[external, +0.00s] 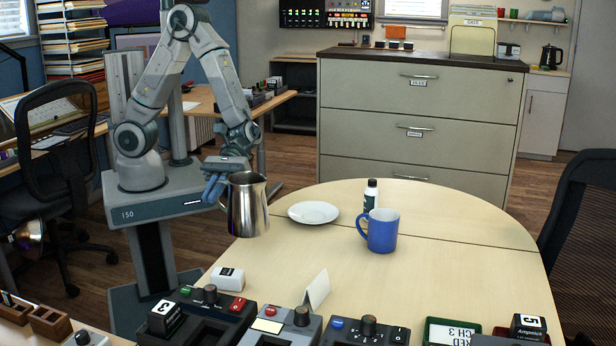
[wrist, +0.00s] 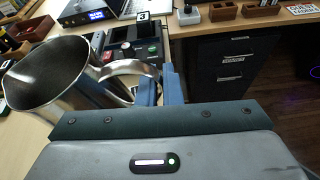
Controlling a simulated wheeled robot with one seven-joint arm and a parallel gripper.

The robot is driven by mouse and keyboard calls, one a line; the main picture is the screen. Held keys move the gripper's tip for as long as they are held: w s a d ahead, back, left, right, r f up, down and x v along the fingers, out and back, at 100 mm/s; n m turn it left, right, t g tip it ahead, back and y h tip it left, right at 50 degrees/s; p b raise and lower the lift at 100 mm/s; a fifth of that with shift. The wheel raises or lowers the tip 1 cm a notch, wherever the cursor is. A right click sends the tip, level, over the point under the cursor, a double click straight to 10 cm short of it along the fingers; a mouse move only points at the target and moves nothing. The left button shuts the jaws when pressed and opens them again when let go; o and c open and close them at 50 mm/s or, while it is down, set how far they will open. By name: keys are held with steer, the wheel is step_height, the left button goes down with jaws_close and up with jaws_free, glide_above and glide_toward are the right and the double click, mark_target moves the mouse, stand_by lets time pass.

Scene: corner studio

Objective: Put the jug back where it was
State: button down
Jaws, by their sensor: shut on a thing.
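The jug (external: 248,205) is a shiny steel pitcher at the left edge of the round wooden table (external: 460,275). In the external view it looks upright; I cannot tell whether its base touches the table. My gripper (external: 214,190) is at the jug's left, shut on its handle. In the wrist view the jug (wrist: 60,75) shows its open, empty-looking mouth, and my blue fingers (wrist: 160,88) close on the handle.
Several dark control boxes (external: 290,325) line the table's near edge. A small white box (external: 228,278) and a folded white card (external: 317,290) stand just behind them. The table's right side is clear. A drawer cabinet (external: 418,120) stands behind the table, and an office chair (external: 585,225) at right.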

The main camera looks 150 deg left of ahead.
steer(key=shift+w+a+f+p, duration=0.2)
steer(key=shift+a+f, duration=1.55)
steer(key=shift+a, duration=0.05)
steer(key=shift+w+a+f+p, duration=0.15)
steer(key=shift+a+f, duration=1.6)
steer(key=shift+a, duration=0.05)
steer(key=shift+w+a+f+p, duration=0.2)
steer(key=shift+a+f, duration=1.55)
steer(key=shift+a, duration=0.05)
steer(key=c, duration=1.9)
jaws_free()
steer(key=shift+f, duration=0.1)
steer(key=o, duration=0.3)
